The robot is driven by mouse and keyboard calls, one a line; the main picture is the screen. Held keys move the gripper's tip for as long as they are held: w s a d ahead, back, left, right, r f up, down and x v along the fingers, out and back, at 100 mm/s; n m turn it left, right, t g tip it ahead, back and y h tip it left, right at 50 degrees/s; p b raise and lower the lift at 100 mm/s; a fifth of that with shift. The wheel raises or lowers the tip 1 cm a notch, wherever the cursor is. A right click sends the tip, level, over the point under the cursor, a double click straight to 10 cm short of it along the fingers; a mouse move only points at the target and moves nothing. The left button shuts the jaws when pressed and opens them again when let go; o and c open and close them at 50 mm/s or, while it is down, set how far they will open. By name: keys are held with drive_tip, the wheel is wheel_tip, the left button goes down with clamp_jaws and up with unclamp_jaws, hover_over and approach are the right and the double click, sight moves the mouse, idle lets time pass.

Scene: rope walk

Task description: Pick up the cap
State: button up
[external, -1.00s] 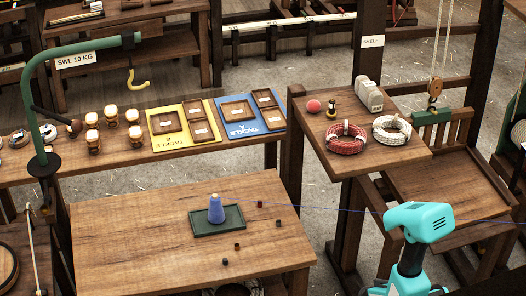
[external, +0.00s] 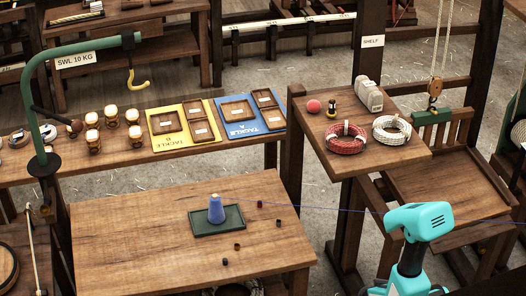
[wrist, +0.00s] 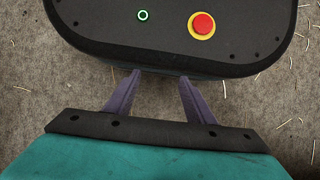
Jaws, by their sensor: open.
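No thing here can be told for certain as the cap. Several small dark pieces lie on the front table (external: 130,240) in the external view: a reddish-brown one (external: 260,204), a dark one (external: 279,222), a brown one (external: 237,246) and a near-black one (external: 225,262). They are too small to make out. My gripper (wrist: 158,78) is open in the wrist view, its two purple fingers apart with nothing between them, over my own dark base and the floor. In the external view my turquoise arm stands right of the table, and the fingers are not visible.
A blue cone (external: 216,210) stands on a green tray (external: 232,229) on the front table. A shelf (external: 350,170) at the right holds a red rope coil (external: 346,139) and a white rope coil (external: 392,131).

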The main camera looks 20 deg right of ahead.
drive_tip(key=c, duration=0.3)
idle(0.4)
